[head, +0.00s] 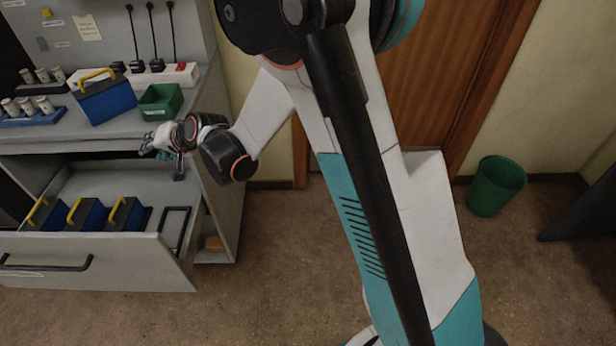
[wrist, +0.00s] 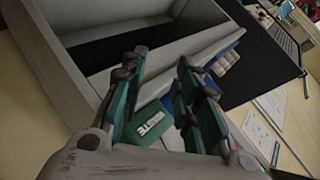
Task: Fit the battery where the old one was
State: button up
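A blue battery with a yellow handle (head: 107,101) sits on the console's worktop in the head view. Three similar batteries (head: 87,214) stand in a row in the open drawer (head: 120,262) below. A black rectangular frame (head: 174,230) shows at the drawer's right end; I cannot tell whether it is a slot. My gripper (head: 160,146) is at the worktop's front edge, below the green box and right of the blue battery. In the wrist view my gripper (wrist: 158,68) has its fingers apart with nothing held between them. Blue surfaces partly hidden behind the right finger are unclear.
A small green box (head: 161,101), labelled WASTE in the wrist view (wrist: 147,122), stands on the worktop. White cylinders (head: 27,106) in a blue tray stand at left. A power strip (head: 162,75) lies behind. A green bin (head: 496,186) stands on the open floor.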

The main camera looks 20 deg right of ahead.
jog(key=s+d+r+n+h, duration=0.1)
jog(key=s+d+r+h, duration=0.1)
jog(key=s+d+r, duration=0.5)
jog(key=s+d+r+n+h, duration=0.1)
jog(key=s+d+r, duration=0.3)
jog(key=s+d, duration=0.4)
jog(key=s+d+n+g+h, duration=0.1)
jog(key=s+d+h, duration=0.1)
jog(key=s+d, duration=0.5)
jog(key=s+d+f+n+g+h, duration=0.1)
jog(key=s+d+h, duration=0.1)
jog(key=s+d, duration=0.5)
jog(key=s, duration=0.6)
jog(key=shift+f+h, duration=0.2)
jog(key=shift+h, duration=0.1)
